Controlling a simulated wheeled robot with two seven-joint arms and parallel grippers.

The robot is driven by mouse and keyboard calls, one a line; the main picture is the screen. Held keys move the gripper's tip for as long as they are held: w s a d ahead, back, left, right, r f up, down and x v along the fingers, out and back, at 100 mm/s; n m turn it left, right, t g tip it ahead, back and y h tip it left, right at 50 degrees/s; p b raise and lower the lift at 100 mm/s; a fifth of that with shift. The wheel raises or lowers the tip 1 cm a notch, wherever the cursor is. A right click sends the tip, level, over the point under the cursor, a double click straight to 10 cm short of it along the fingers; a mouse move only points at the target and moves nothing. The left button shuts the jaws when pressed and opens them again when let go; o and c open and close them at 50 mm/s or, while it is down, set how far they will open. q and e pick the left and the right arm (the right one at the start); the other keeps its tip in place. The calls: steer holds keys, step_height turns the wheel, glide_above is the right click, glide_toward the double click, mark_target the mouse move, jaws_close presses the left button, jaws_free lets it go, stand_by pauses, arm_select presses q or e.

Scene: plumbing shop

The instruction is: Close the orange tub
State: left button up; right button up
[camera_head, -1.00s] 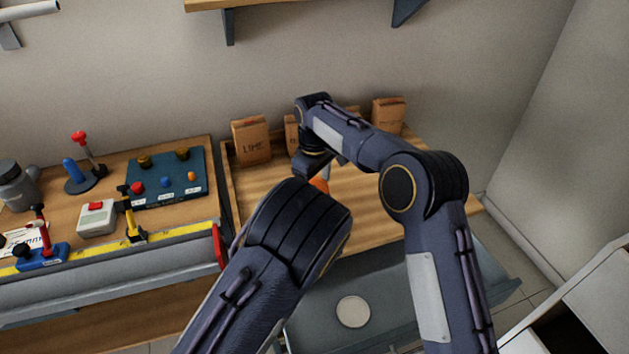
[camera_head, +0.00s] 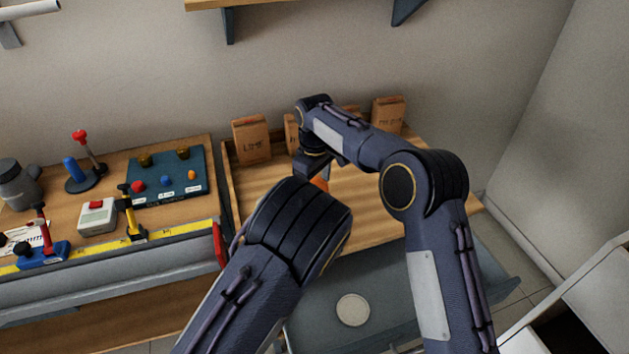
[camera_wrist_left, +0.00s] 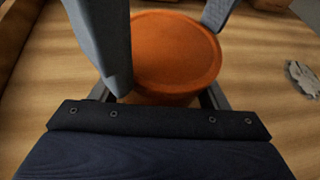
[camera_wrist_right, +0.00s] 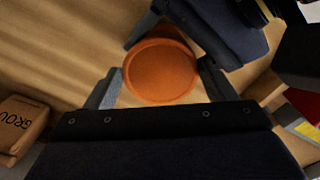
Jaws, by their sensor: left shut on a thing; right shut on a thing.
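The orange tub (camera_wrist_left: 160,98) stands on the wooden table. Its round orange lid (camera_wrist_right: 160,72) is over its mouth and looks level. My left gripper (camera_wrist_left: 158,84) is shut on the side of the tub. My right gripper (camera_wrist_right: 160,82) is shut on the lid from above.
Brown cartons (camera_head: 251,139) stand along the back of the table, one at the right (camera_head: 388,115). A workbench (camera_head: 110,215) with tools is at the left. A grey, ragged flat piece (camera_wrist_left: 302,78) lies beside the tub. The table right of my arms looks clear.

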steer(key=shift+d+f, duration=0.15)
steer(key=shift+f, duration=0.65)
steer(key=shift+c, duration=0.8)
steer(key=shift+s+r, duration=0.1)
steer(key=shift+s+r+t, duration=0.3)
steer(key=shift+r+t, duration=0.1)
steer(key=shift+r, duration=0.05)
steer(key=shift+a, duration=0.2)
